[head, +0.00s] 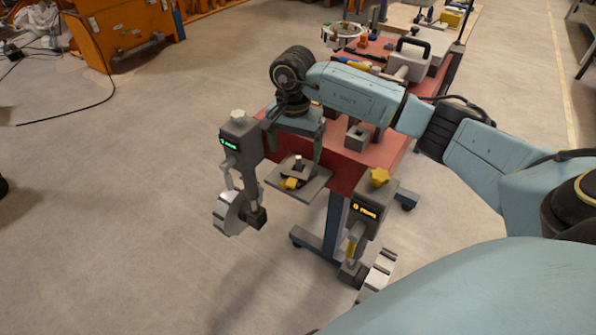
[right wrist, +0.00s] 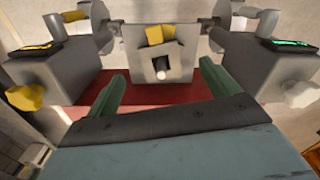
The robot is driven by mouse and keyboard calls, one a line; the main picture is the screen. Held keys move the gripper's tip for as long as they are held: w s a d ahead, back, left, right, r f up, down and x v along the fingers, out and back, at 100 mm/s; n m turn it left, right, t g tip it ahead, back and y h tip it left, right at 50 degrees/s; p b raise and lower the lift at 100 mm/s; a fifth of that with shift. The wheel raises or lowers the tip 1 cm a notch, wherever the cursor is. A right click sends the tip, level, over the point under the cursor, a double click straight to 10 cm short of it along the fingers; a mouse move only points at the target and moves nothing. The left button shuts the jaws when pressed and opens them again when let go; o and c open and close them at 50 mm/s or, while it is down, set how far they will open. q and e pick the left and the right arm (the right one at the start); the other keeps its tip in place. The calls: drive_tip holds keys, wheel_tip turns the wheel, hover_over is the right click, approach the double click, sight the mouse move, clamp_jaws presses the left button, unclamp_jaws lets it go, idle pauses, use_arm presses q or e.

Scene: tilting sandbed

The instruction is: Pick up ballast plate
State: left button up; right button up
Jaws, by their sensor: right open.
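My right gripper (head: 293,150) hangs above a grey square platform (head: 318,186) with its green fingers spread and nothing between them. In the right wrist view the open fingers (right wrist: 162,72) stand either side of the platform (right wrist: 133,40). A yellow block (head: 290,184) lies on the platform and also shows in the right wrist view (right wrist: 160,34). Near it is a small pale peg (right wrist: 161,75) beside a dark slot. A grey piece around the peg may be the ballast plate, but I cannot tell for sure. My left gripper is not in view.
A grey post unit with a green display (head: 238,141) stands left of the platform, one with a yellow display (head: 368,208) right of it. A grey block (head: 357,138) sits on the red table (head: 385,152).

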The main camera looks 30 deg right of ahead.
sight(295, 174)
drive_tip(key=f, duration=0.7)
drive_tip(key=shift+s+a+f, duration=0.1)
drive_tip(key=shift+s, duration=0.1)
drive_tip(key=shift+c, duration=0.5)
drive_tip(key=c, duration=1)
